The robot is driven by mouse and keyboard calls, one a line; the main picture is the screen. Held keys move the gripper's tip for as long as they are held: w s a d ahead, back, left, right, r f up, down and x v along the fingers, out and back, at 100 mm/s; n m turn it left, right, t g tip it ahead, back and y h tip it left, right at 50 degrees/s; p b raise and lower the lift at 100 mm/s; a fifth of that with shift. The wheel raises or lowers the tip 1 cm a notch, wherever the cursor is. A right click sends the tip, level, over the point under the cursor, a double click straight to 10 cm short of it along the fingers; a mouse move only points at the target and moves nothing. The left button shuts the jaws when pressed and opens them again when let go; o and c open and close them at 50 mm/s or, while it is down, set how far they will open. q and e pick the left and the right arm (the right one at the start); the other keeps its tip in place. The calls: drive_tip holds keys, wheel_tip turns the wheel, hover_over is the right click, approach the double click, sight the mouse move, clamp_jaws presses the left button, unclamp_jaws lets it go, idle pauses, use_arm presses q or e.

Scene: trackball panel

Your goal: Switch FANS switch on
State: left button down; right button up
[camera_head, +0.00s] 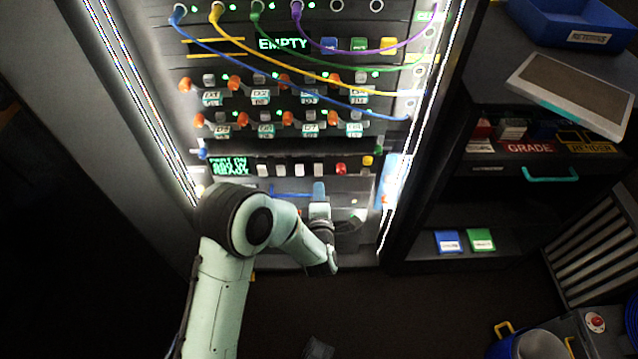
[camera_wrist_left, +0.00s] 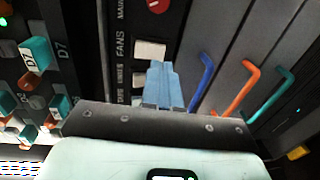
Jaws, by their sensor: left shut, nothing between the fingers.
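The FANS switch is a white rocker (camera_wrist_left: 150,50) beside the printed word FANS in the left wrist view. In the head view it appears to be the rightmost white rocker (camera_head: 319,170) of a row on a dark panel. My left gripper (camera_wrist_left: 161,68) has pale blue fingers closed together with nothing held. Its tips are right beside the FANS rocker, between it and the neighbouring white rocker; I cannot tell whether they touch it. In the head view the left gripper (camera_head: 319,187) reaches up to the panel just below the row. My right gripper is not in view.
A red button (camera_head: 341,169) and a yellow one (camera_head: 368,160) sit right of the rockers. A green text display (camera_head: 228,166) is at the row's left. Blue, orange and teal handles (camera_wrist_left: 235,90) stick out near the gripper. Patch cables (camera_head: 350,75) hang above.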

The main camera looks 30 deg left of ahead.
sight(319, 175)
use_arm(q)
drive_tip(key=shift+x, duration=1.8)
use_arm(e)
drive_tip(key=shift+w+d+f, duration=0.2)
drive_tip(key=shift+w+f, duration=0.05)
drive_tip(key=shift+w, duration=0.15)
use_arm(q)
drive_tip(key=shift+w+b, duration=0.15)
drive_tip(key=shift+b, duration=0.3)
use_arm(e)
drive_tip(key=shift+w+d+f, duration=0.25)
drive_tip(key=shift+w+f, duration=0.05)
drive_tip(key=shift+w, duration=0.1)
use_arm(q)
drive_tip(key=shift+a+f, duration=0.1)
